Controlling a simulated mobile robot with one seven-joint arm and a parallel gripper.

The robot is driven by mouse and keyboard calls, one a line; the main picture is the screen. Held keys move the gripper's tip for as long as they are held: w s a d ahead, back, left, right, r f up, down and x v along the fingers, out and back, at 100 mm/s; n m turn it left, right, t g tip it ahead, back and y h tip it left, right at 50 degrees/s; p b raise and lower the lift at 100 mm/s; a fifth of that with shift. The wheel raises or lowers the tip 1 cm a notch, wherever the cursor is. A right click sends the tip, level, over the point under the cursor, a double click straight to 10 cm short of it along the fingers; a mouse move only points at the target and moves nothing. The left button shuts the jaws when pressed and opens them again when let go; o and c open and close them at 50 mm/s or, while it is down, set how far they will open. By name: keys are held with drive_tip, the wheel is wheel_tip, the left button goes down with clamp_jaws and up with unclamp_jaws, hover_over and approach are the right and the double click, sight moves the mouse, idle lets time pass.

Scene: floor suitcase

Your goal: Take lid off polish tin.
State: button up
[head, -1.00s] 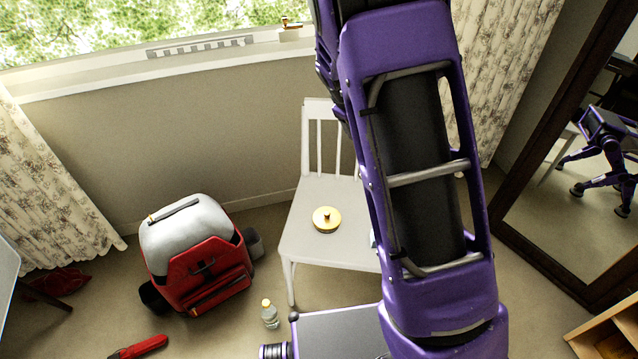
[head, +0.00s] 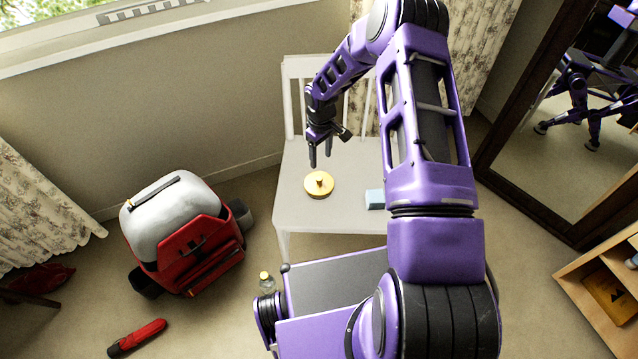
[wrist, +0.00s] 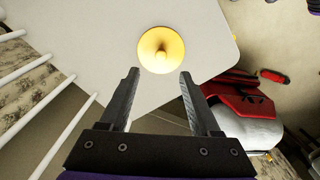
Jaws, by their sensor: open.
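The polish tin (head: 318,187) is round and gold-yellow, with a small knob on its lid. It sits on the seat of a white chair (head: 345,217). In the wrist view the tin (wrist: 161,50) lies just beyond the fingertips, roughly centred between them, with its lid on. My gripper (head: 320,160) is open and empty, fingers pointing down, above and behind the tin in the head view and not touching it. Both fingers of my gripper (wrist: 158,73) are spread apart in the wrist view.
A light blue block (head: 375,199) sits on the seat right of the tin. The chair's backrest (head: 290,95) rises behind. A red and white backpack (head: 185,235), a small bottle (head: 266,281) and a red object (head: 137,337) are on the floor. A mirror (head: 535,125) stands at right.

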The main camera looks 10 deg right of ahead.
sight(319, 178)
drive_tip(key=f, duration=0.3)
drive_tip(key=f+b, duration=0.1)
drive_tip(key=f, duration=0.6)
drive_tip(key=shift+w+a, duration=0.15)
drive_tip(key=shift+a, duration=0.1)
clamp_jaws()
